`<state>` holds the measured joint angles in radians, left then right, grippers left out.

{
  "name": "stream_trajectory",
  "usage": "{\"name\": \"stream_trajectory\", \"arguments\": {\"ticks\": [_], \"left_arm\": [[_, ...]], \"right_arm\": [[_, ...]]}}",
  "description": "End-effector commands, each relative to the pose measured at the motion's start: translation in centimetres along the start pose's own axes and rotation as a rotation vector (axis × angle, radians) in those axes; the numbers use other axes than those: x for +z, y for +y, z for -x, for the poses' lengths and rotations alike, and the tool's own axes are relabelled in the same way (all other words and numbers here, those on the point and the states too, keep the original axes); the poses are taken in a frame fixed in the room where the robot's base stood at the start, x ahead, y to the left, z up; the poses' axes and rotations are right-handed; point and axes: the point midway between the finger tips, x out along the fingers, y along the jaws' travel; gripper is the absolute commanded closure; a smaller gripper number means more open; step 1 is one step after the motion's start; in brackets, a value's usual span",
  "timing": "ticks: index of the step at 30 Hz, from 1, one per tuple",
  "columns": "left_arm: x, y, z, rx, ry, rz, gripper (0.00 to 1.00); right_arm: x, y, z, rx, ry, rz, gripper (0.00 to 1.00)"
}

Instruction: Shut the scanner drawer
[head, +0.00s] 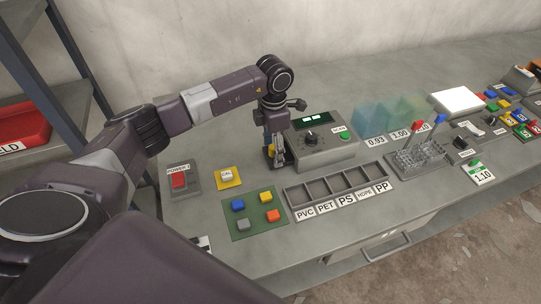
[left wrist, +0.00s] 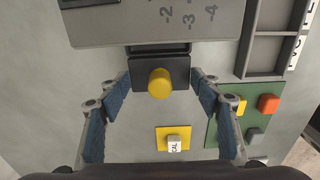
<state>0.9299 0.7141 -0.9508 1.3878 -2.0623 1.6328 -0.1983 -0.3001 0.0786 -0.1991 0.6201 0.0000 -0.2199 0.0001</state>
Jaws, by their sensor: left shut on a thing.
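The scanner (head: 322,148) is a grey box with a green display, a black dial and a green button. In the left wrist view its edge with printed numbers (left wrist: 190,18) is at the top. The scanner drawer (left wrist: 143,71) has a dark front with a round yellow knob (left wrist: 159,83) and sticks out a little from the scanner. My left gripper (head: 276,158) is at the scanner's left side, its fingers (left wrist: 160,80) on either side of the drawer front, shut on it. The drawer is mostly hidden behind the gripper in the head view. My right gripper is out of view.
A yellow pad with a white CAL block (head: 228,177), a red power switch (head: 178,181) and a green board with coloured blocks (head: 243,221) lie near the gripper. A labelled sorting tray (head: 340,184) and a wire rack (head: 418,160) stand to the right.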

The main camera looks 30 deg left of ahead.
Motion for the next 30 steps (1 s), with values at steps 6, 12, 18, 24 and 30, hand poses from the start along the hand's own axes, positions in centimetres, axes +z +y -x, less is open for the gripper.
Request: {"name": "stream_trajectory", "arguments": {"ticks": [6,12,18,24,30], "left_arm": [[0.9,0.0,-0.2,0.000,0.001,0.000,0.56],[1.7,-0.1,-0.2,-0.001,0.001,-0.001,0.56],[2.4,0.0,-0.1,-0.001,0.001,0.000,0.56],[2.6,-0.1,-0.1,-0.001,0.000,-0.001,0.56],[2.7,-0.1,0.0,-0.001,-0.001,-0.001,0.35]], "right_arm": [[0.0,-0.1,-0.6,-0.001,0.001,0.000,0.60],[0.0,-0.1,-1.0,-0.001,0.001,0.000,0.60],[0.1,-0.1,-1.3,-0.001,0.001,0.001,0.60],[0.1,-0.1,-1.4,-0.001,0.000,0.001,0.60],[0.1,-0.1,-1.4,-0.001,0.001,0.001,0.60]]}}
